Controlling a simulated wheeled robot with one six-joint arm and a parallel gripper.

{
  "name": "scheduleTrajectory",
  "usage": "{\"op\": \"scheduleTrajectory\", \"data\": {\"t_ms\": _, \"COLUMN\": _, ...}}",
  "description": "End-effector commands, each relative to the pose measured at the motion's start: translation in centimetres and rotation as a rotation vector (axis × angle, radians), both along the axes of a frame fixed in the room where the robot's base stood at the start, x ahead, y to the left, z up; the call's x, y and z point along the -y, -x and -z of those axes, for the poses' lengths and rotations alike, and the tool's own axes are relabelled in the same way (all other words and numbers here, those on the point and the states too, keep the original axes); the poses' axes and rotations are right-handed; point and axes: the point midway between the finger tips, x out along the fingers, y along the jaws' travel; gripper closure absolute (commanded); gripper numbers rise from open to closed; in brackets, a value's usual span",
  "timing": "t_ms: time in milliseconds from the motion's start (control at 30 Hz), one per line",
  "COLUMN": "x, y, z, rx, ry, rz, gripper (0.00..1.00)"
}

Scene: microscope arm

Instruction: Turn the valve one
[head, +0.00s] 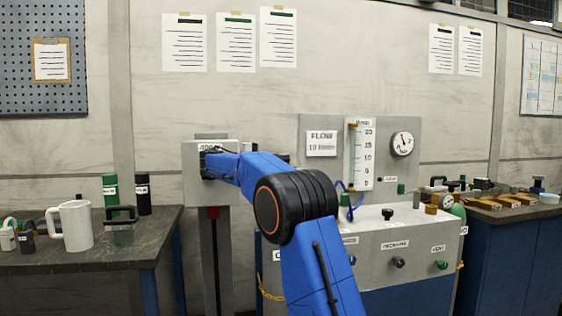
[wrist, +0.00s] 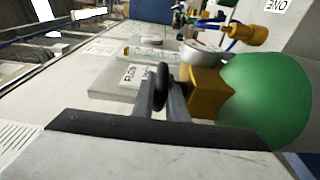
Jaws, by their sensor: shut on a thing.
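In the wrist view, a green rounded cylinder top (wrist: 262,100) fills the right side, with a brass valve block (wrist: 205,92) beside it. A black round handwheel (wrist: 161,84) sits at the left end of the brass block. My gripper (wrist: 161,98) is shut on the handwheel, with one grey finger on each side of it. An upside-down label "ONE" (wrist: 276,5) shows at the upper right. In the head view my blue arm covers this cylinder, its valve and my gripper. How far the wheel is turned cannot be told.
A flow panel (head: 312,175) with a gauge (head: 402,143) stands behind a grey console (head: 410,242). A left bench (head: 100,262) holds a white mug (head: 76,226) and bottles. A round gauge (wrist: 203,50) lies close beyond the valve block.

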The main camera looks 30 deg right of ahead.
Motion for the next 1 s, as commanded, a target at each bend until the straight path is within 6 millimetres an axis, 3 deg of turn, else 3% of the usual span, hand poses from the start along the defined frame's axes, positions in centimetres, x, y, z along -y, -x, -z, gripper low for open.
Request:
{"op": "scheduleTrajectory", "data": {"t_ms": 333, "x": 0.04, "y": -0.14, "z": 0.13, "rx": -0.002, "ry": 0.000, "rz": 0.142, "gripper": 1.00}}
{"op": "scheduleTrajectory", "data": {"t_ms": 900, "x": 0.05, "y": -0.12, "z": 0.08, "rx": -0.001, "ry": 0.001, "rz": 0.169, "gripper": 1.00}}
{"op": "scheduleTrajectory", "data": {"t_ms": 933, "x": 0.05, "y": -0.12, "z": 0.08, "rx": -0.001, "ry": 0.001, "rz": 0.169, "gripper": 0.83}}
{"op": "scheduleTrajectory", "data": {"t_ms": 1000, "x": 0.05, "y": -0.10, "z": 0.07, "rx": -0.001, "ry": 0.001, "rz": 0.169, "gripper": 0.80}}
